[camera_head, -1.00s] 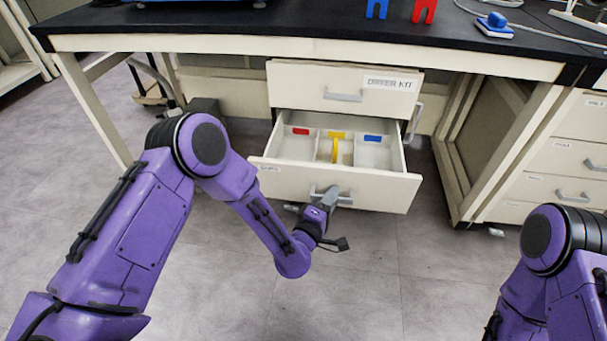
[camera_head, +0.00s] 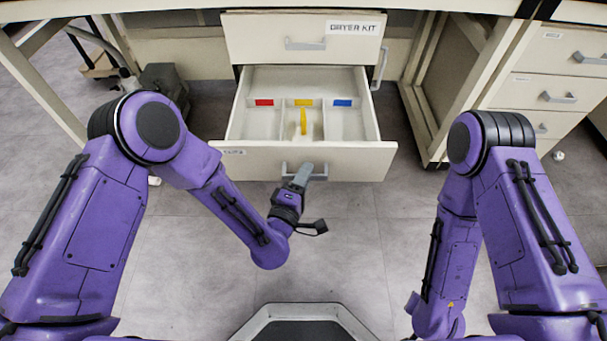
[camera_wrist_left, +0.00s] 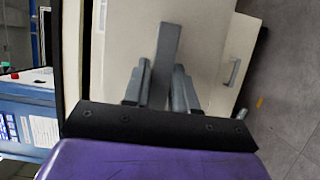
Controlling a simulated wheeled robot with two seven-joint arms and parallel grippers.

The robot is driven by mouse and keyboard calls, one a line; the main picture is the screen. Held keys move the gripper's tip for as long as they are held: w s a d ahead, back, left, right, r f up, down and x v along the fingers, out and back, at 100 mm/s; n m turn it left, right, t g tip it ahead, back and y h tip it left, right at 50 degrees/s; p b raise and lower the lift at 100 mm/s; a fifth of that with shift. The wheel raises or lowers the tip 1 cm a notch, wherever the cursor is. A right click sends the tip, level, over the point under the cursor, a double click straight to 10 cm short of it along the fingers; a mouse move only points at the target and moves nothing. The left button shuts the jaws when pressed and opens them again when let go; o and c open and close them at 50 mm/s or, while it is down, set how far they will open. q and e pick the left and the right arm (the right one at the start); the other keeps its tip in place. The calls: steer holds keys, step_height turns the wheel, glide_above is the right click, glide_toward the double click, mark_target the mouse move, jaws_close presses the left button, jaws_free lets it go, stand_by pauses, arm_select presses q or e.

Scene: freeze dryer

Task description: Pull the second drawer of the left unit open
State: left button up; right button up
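The second drawer (camera_head: 247,160) of the left unit stands pulled out, below a closed top drawer (camera_head: 270,45) labelled "DRYER KIT". Its inside shows compartments with red, yellow and blue tags, and a yellow item (camera_head: 303,121) in the middle one. My left gripper (camera_head: 302,177) is at the handle (camera_head: 318,172) on the drawer's front. In the left wrist view, the gripper's fingers (camera_wrist_left: 162,85) lie on both sides of the grey handle bar (camera_wrist_left: 167,45), close against it. My right arm is at the right; its gripper is out of view.
A closed drawer unit (camera_head: 555,75) stands at the right under the bench. A grey handle (camera_head: 379,68) sticks out beside the left unit. A dark box (camera_head: 163,82) is on the floor at the left. The floor (camera_head: 350,240) before the drawer is clear.

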arm_select(q)
steer(key=shift+o, duration=1.4)
steer(key=v, duration=1)
steer(key=shift+s+a+p, duration=0.15)
steer(key=shift+s+p, duration=0.1)
steer(key=shift+p, duration=0.2)
